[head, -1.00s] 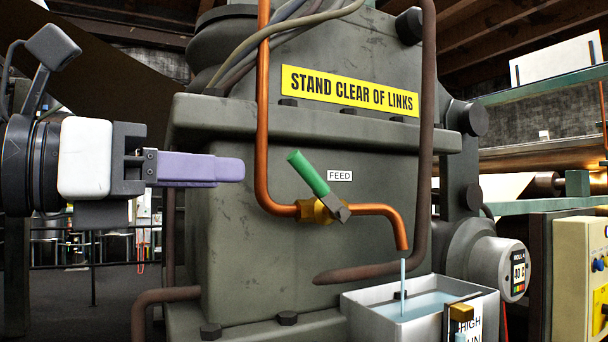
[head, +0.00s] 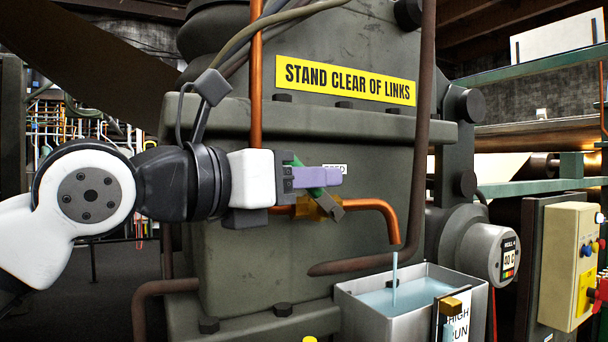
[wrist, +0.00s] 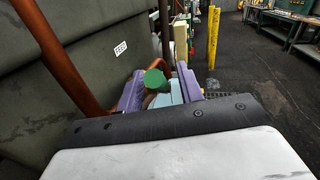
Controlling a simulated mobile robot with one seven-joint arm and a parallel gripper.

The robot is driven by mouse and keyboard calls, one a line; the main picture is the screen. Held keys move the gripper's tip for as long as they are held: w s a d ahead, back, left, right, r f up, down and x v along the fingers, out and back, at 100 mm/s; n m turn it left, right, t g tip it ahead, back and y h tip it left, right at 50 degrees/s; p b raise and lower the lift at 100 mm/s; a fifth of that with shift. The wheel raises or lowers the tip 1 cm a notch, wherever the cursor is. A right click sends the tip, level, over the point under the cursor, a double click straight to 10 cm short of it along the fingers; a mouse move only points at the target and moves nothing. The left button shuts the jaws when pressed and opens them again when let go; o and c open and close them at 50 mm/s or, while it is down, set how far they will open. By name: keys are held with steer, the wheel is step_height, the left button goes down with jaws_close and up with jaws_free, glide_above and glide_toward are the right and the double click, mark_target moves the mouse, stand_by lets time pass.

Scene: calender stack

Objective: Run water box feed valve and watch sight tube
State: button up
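The feed valve (head: 318,208) is a brass body in a copper pipe, with a green-handled lever tilted up to the left. The lever's green handle (wrist: 153,78) lies between my gripper's purple fingers (wrist: 160,90) in the wrist view, with a gap at the right finger. My gripper (head: 316,178) is open at the handle and hides part of it in the head view. A thin water stream (head: 394,278) falls from the spout into the grey water box (head: 360,312), which holds pale blue water. The sight tube (head: 446,325) stands on the box front beside a HIGH/RUN label, under a brass fitting.
The grey machine housing (head: 290,245) stands close behind the valve, with a yellow STAND CLEAR OF LINKS sign (head: 345,81). A dark pipe (head: 425,150) runs down to the right. A cream control box (head: 568,265) is at the far right.

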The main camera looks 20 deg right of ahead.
jaws_close()
